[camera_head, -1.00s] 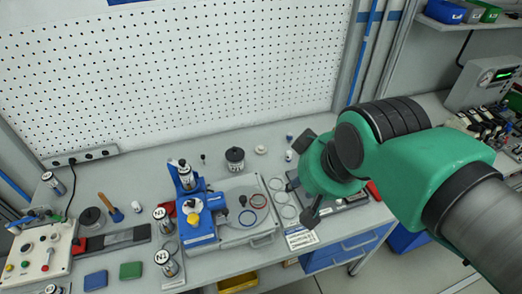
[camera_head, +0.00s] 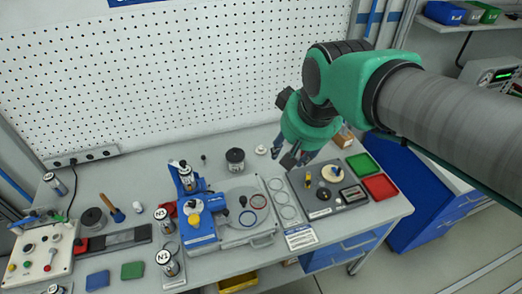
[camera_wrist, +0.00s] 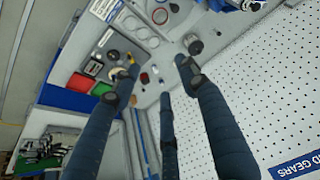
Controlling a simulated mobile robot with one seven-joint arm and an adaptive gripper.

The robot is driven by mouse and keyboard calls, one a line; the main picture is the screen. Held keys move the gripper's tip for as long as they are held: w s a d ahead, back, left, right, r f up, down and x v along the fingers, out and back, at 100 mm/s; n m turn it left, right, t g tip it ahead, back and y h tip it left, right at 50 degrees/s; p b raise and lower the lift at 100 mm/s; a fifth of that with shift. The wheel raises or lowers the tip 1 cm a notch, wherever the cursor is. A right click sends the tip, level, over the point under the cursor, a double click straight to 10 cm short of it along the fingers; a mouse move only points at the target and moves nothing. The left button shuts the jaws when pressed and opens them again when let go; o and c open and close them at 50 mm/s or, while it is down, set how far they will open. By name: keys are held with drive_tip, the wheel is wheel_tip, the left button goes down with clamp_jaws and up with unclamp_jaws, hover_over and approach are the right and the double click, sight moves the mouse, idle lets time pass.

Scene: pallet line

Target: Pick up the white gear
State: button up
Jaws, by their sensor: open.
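A pale cream round piece (camera_head: 333,173), possibly the white gear, sits on a dark grey parts tray (camera_head: 346,205) at the right of the table. A smaller white round piece (camera_head: 261,150) lies farther back, left of my gripper; I cannot tell which one is the gear. My gripper (camera_head: 291,160) is open and empty above the back of the table, behind and left of the tray. In the wrist view its fingers (camera_wrist: 158,78) are spread wide. The cream piece (camera_wrist: 117,74) shows there beside the left finger, which partly covers it.
Green (camera_head: 364,165) and red (camera_head: 380,187) bins stand at the tray's right. A black-lidded jar (camera_head: 235,160) is left of my gripper. A blue fixture (camera_head: 197,218) and rings (camera_head: 283,197) lie nearer the left. The pegboard (camera_head: 190,75) rises behind.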

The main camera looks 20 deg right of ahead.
drive_tip(key=w+d+f+m+g+p, duration=0.1)
drive_tip(key=w+d+f, duration=0.15)
drive_tip(key=w, duration=1.05)
drive_tip(key=w+d+f+g+p, duration=0.15)
drive_tip(key=w+f, duration=0.25)
drive_tip(key=w, duration=1)
drive_tip(key=w+d+f+p, duration=0.1)
drive_tip(key=w+f, duration=0.7)
drive_tip(key=f, duration=0.3)
drive_tip(key=w+d+f+g+p, duration=0.1)
drive_tip(key=w+d+f+p, duration=0.1)
drive_tip(key=w+f, duration=0.7)
wheel_tip(320, 180, down, 3)
drive_tip(key=shift+r+m, duration=0.15)
drive_tip(key=shift+m, duration=0.25)
drive_tip(key=shift+w, duration=0.1)
hover_over(261, 148)
drive_tip(key=shift+f, duration=4.25)
drive_tip(key=shift+f, duration=0.15)
